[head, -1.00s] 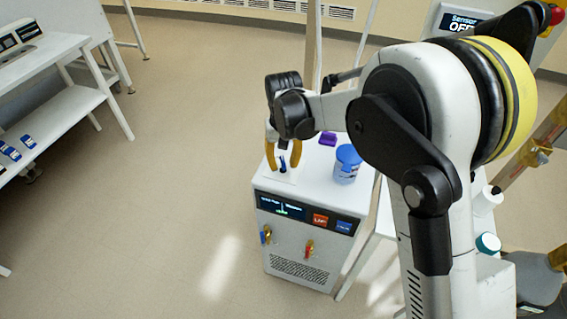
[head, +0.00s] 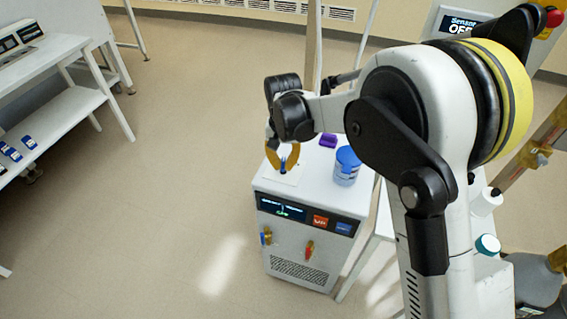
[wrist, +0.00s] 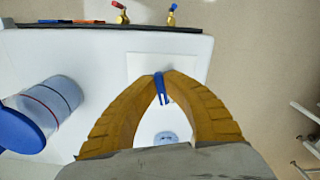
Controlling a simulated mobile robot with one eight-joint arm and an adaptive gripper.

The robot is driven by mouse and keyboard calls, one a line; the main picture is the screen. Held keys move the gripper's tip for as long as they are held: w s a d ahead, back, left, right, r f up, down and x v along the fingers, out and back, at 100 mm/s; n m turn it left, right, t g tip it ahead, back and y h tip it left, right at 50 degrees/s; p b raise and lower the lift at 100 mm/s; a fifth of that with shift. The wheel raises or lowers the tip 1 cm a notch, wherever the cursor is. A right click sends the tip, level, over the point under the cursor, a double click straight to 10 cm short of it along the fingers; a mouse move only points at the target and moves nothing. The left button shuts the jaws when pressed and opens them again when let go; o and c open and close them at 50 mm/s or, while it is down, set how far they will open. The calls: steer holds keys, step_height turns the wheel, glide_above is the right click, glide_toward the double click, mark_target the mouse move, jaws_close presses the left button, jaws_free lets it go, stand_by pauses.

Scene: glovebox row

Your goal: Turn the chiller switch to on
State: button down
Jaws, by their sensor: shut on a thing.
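The chiller (head: 300,270) is a white box with a dark display panel (head: 283,210) on its upper front. A blue switch handle (wrist: 161,86) stands on a pale plate (wrist: 140,68) on its top; it also shows in the head view (head: 283,165). My gripper (wrist: 162,76) has its yellow-brown fingers closed with their tips on both sides of the blue handle. In the head view my gripper (head: 284,166) is above the left part of the chiller top.
A blue-lidded tub (head: 346,166) stands on the chiller top beside my gripper. A purple object (head: 328,139) lies behind it. Two valves, blue-handled (head: 266,236) and red-handled (head: 309,249), stick out of the front. The floor to the left is clear.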

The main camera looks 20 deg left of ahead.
mark_target(283, 164)
steer(key=shift+m, duration=1.2)
steer(key=c, duration=1.5)
jaws_free()
step_height(283, 164, up, 12)
steer(key=shift+a, duration=0.1)
